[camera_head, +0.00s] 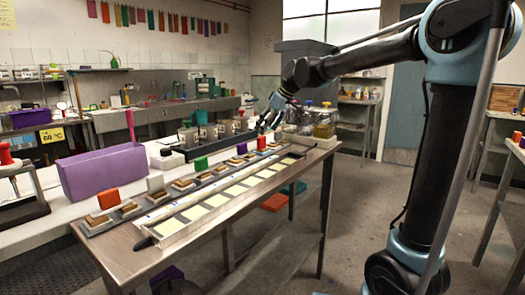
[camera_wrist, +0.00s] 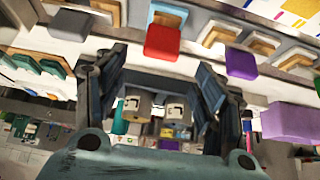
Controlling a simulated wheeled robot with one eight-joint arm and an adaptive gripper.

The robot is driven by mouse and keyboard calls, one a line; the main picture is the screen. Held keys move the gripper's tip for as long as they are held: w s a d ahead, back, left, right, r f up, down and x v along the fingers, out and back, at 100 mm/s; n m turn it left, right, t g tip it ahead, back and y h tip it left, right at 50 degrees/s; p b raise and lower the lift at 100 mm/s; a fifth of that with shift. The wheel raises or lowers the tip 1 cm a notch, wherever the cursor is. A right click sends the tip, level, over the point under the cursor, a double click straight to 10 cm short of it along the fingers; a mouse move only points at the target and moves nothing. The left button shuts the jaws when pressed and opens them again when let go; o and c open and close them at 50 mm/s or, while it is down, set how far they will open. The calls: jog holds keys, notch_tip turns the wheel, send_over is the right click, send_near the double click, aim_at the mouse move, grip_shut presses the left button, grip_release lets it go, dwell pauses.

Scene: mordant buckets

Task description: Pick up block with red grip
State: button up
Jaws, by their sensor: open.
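The block with red grip (camera_head: 261,142) stands near the far end of a row of blocks on the metal table. The red grip (camera_wrist: 162,42) also shows in the wrist view, at the top centre beyond my fingers, with part of its wooden block beside it. My gripper (camera_head: 268,120) is open and empty. It hangs above the far end of the row, close to the red grip but apart from it. In the wrist view my gripper (camera_wrist: 155,80) has its two fingers spread, and nothing is between them at close range.
Purple (camera_head: 241,148), green (camera_head: 201,163), white (camera_head: 155,183) and orange (camera_head: 108,199) grips stand along the same row. A tray of pale squares (camera_head: 215,197) runs along the front. A dark rack with grey containers (camera_head: 212,137) stands behind. A large purple box (camera_head: 88,173) stands at left.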

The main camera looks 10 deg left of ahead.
aim_at(262, 137)
jog(key=shift+d+x, duration=0.15)
jog(key=shift+x, duration=1.5)
jog(key=shift+d+x, duration=0.15)
jog(key=shift+x, duration=1.5)
jog(key=shift+f, duration=0.15)
jog(key=c, duration=1.3)
